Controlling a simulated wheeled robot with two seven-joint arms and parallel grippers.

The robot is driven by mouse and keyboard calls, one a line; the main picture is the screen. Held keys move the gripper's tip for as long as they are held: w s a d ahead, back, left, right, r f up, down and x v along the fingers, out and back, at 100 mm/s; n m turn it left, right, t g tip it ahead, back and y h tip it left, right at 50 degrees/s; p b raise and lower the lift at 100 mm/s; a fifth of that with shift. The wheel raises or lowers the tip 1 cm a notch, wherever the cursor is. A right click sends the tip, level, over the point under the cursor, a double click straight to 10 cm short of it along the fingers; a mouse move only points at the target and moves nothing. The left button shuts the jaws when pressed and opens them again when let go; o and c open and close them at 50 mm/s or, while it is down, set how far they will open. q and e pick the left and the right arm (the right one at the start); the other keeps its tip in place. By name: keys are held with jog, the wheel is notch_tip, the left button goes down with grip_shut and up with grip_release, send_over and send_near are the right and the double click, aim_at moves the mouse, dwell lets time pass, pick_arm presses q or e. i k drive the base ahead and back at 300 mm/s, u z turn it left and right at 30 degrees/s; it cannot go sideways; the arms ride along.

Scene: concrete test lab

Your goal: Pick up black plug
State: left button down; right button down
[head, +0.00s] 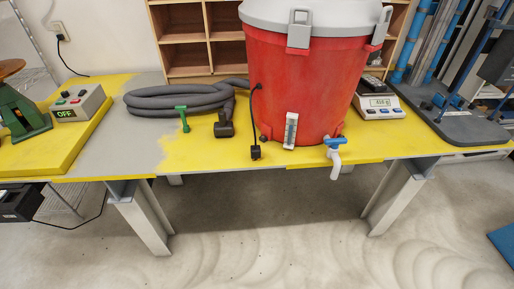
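The black plug (255,152) is at the end of a black cord that comes down the left side of the red barrel (300,90). It is close to the front edge of the yellow-painted table (215,158), to the left of the barrel's white gauge. Another dark plug (62,37) sits in the wall outlet at the upper left, with a cord running down from it. Neither of my grippers shows in the head view.
A grey hose (175,99) with a dark end fitting (223,129) lies left of the barrel, near a green handle (182,118). A white tap with a blue handle (335,143) juts over the edge. A scale (379,107) and control box (77,103) stand on the table.

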aim_at(255, 149)
jog(key=u, duration=2.15)
jog(key=k, duration=0.6)
jog(key=u, duration=0.1)
jog(key=i, duration=0.75)
jog(key=z, duration=0.7)
jog(key=i, duration=0.5)
jog(key=z, duration=0.6)
